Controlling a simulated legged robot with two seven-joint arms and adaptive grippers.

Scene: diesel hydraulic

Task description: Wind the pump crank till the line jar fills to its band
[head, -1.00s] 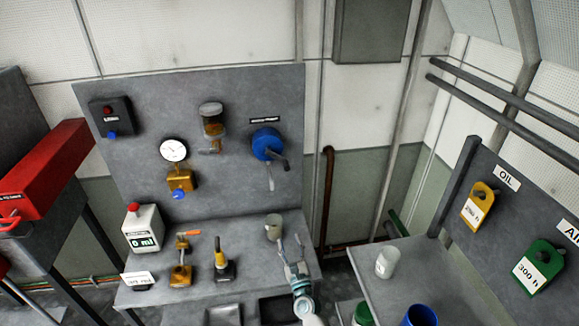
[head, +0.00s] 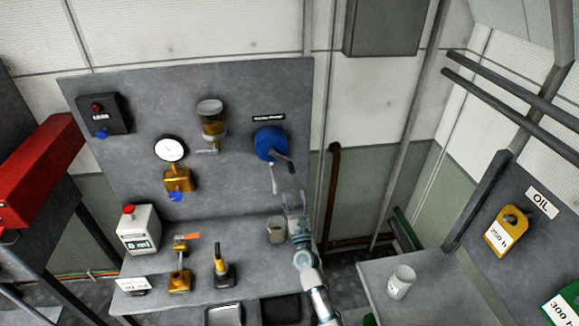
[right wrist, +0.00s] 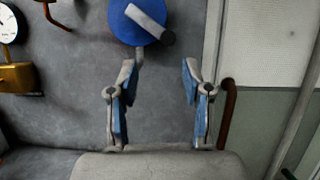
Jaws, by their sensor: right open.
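The blue pump (head: 268,143) is on the grey wall panel, with a dark-ended crank arm (head: 284,160) pointing down-right and a pale spout (head: 274,180) hanging below. In the right wrist view the pump (right wrist: 128,22) is at the top, with its pale crank arm and dark knob (right wrist: 168,38). A clear jar (head: 212,122) with amber contents is on the panel left of the pump; I cannot make out a band on it. My right gripper (head: 295,200) is open and empty, below the crank and apart from it; its spread fingers (right wrist: 157,80) show in the right wrist view. My left gripper is not in view.
A cup (head: 276,230) stands on the bench just left of my right gripper. A gauge (head: 169,149), brass valve (head: 178,180) and readout box (head: 138,230) are farther left. A brown pipe (head: 332,190) runs right of the panel. A pale cup (head: 401,282) stands on the right-hand table.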

